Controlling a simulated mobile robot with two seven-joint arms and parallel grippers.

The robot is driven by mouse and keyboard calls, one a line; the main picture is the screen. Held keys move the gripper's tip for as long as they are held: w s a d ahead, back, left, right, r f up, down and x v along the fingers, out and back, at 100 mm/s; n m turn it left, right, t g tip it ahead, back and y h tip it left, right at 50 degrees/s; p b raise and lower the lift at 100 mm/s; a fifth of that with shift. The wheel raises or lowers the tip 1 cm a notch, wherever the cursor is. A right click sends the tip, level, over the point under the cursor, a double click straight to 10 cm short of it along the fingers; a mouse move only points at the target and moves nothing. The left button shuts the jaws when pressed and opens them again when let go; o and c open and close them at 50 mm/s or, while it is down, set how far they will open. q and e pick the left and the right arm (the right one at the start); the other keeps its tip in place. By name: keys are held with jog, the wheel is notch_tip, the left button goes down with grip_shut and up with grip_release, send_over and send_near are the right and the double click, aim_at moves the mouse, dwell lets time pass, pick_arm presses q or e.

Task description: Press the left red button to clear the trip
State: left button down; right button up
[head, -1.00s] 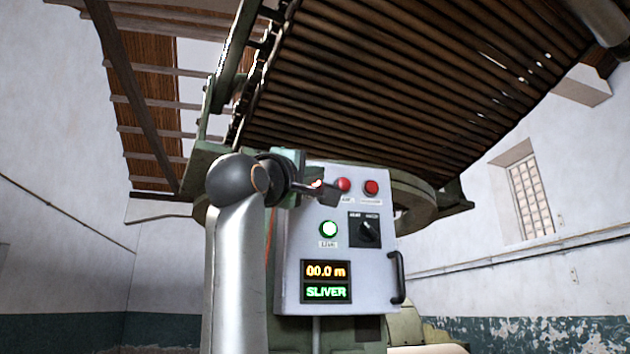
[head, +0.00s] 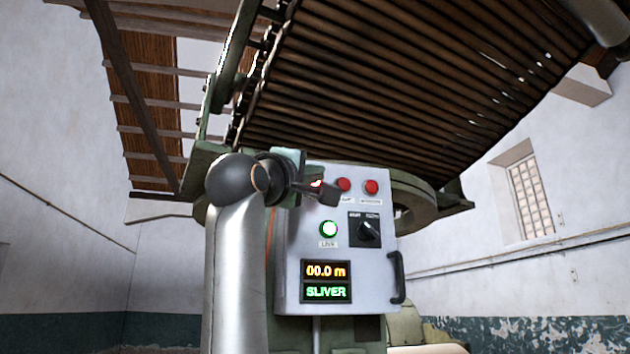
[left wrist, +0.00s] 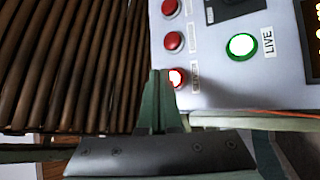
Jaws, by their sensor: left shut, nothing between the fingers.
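The left red button (head: 316,183) is lit and sits at the upper left of a grey control panel (head: 285,285). It also shows in the left wrist view (left wrist: 177,77), partly covered by my fingertips. My left gripper (head: 330,196) is shut and empty, its tips just in front of the panel by this button. In the left wrist view the closed fingertips (left wrist: 160,76) overlap the button's left edge. I cannot tell whether they touch it. The middle red button (head: 343,185) and right red button (head: 371,187) are unlit. My right gripper is not in view.
Below the buttons are a green-lit LIVE button (head: 329,229), a black rotary switch (head: 368,232) and a display (head: 326,281) reading 00.0 m and SLIVER. A black handle (head: 397,277) sticks out at the panel's right. A large slatted lattice (head: 400,80) slopes overhead.

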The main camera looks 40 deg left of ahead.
pick_arm(q)
jog(key=shift+w+a, duration=0.1)
dwell(0.7)
jog(key=shift+w+a, duration=0.2)
jog(key=shift+a, duration=0.05)
jog(key=shift+w+a, duration=0.35)
jog(key=shift+a, duration=0.05)
dwell(0.9)
dwell(0.3)
jog(key=shift+s+d+b, duration=0.35)
jog(key=shift+s+d, duration=0.25)
jog(key=shift+d, duration=0.1)
jog(key=s+d+b, duration=0.1)
jog(key=s+d, duration=0.2)
jog(key=shift+s+d, duration=0.15)
jog(key=shift+d, duration=0.25)
